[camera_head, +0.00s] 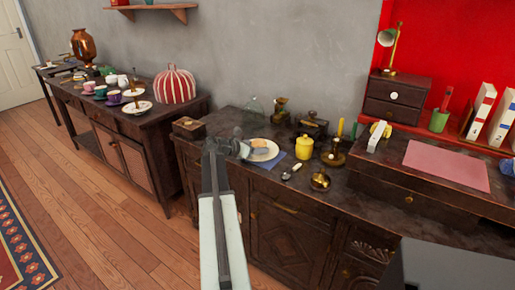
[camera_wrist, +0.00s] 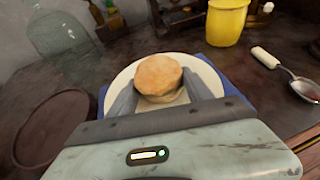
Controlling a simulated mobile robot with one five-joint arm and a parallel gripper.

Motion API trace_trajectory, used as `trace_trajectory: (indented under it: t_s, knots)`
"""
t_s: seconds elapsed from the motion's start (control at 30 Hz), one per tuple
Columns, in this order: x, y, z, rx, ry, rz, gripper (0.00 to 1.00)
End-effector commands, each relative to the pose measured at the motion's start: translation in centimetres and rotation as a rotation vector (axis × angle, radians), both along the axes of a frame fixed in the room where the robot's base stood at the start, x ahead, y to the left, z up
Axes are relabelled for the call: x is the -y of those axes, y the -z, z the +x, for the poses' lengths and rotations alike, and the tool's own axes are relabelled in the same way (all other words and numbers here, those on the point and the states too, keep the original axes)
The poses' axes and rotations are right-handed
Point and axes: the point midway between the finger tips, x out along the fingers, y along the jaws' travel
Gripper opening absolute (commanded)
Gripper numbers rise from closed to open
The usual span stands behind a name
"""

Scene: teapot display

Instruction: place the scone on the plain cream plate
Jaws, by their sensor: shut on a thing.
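The scone (camera_wrist: 159,75), round and golden brown, sits between the fingers of my gripper (camera_wrist: 163,90), which is shut on it. A plain cream plate (camera_wrist: 122,80) lies behind and beneath the scone in the wrist view. I cannot tell whether the scone touches it. In the head view my gripper (camera_head: 246,149) is at the left edge of the plate (camera_head: 268,156) on the dark sideboard, and the scone (camera_head: 258,147) shows only as a small tan patch.
A blue cloth (camera_head: 284,165) lies under the plate. A yellow canister (camera_head: 304,147) and a spoon (camera_head: 291,171) are to the right. A glass jar (camera_wrist: 58,35) stands behind left. Brass items stand nearby. Other pale plates (camera_head: 137,109) are on the left sideboard.

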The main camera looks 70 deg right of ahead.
Motion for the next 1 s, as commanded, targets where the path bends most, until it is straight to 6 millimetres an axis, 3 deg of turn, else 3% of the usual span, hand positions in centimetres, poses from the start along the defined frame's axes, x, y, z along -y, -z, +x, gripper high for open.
trace_trajectory:
  t_s: [0.07,0.1,0.17,0.47,0.6,1.0]
  knots:
    - [-0.1,0.6,0.0,0.003,0.002,0.006,0.18]
    - [-0.1,0.4,0.0,0.004,0.002,0.007,0.70]
    - [-0.1,0.5,0.0,0.004,0.002,0.008,0.81]
    - [-0.1,0.5,0.2,0.006,-0.003,0.008,0.81]
    - [-0.4,-0.8,0.4,0.006,-0.003,0.008,0.81]
    - [-8.4,-4.5,4.3,0.004,-0.004,0.006,0.81]
